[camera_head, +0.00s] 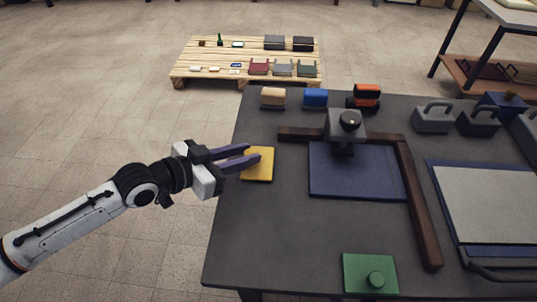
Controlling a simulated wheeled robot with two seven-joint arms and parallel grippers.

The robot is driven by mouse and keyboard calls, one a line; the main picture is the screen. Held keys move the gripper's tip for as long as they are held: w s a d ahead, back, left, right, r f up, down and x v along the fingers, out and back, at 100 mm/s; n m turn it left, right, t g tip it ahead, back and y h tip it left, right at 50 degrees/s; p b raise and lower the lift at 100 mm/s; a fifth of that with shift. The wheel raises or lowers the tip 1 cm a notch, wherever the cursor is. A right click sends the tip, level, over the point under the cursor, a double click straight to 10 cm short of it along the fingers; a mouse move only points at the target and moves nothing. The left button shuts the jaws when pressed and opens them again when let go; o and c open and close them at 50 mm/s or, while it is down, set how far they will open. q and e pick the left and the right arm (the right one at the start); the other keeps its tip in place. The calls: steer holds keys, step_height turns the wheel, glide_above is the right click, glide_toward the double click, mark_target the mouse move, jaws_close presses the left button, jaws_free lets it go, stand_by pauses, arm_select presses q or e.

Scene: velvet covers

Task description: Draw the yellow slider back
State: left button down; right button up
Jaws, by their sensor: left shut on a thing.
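The yellow slider (262,170) is a flat yellow block on the left part of the dark grey table (260,235). My left gripper (252,155) comes in from the left, and its two purple fingers are closed on the slider's upper left part. The fingers hide some of the slider. My right gripper is not in view.
Right of the slider, a dark blue pad (350,175) lies within a brown L-shaped fence (416,205), beside a grey block with a black knob (347,123). A green plate (357,277) lies at the front. Tan (272,98) and blue (315,98) blocks stand behind.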

arm_select(q)
steer(key=a+b, duration=0.1)
steer(key=a, duration=0.2)
steer(key=shift+f, duration=0.2)
steer(key=shift+a+r, duration=0.1)
steer(key=shift+a, duration=0.25)
steer(key=shift+w+a, duration=0.1)
steer(key=shift+a, duration=0.1)
steer(key=c, duration=1.5)
jaws_free()
steer(key=shift+a, duration=0.1)
steer(key=shift+s+r, duration=0.1)
steer(key=shift+s, duration=0.1)
steer(key=shift+v, duration=5)
